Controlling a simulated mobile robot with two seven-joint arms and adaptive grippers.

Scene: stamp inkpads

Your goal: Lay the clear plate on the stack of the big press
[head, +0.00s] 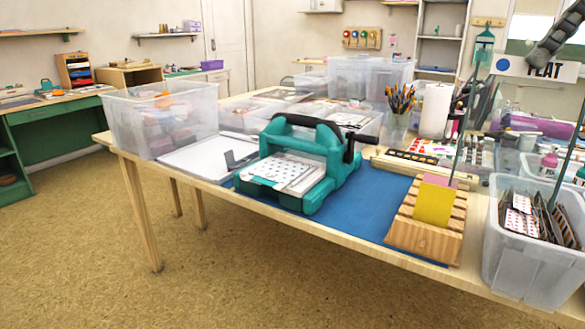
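The big press (325,145) is teal with a black crank on its right side. It stands on a blue mat (375,210) on the wooden table. A stack (285,172) with a white patterned top sticks out at the front of the press. The clear plate (465,122) is upright and see-through, with greenish edges and a white label on its upper part. It is at the right, well apart from the press. My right gripper (533,62) is shut on its top edge, partly out of frame. The plate's lower edge is hard to make out. My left gripper is not in view.
A slotted wooden rack (424,240) holding a yellow piece (434,205) stands at the mat's right end. A clear bin (530,265) of cards is further right. Another bin (160,120) and a white tray (205,160) lie left of the press. Bare mat lies between press and rack.

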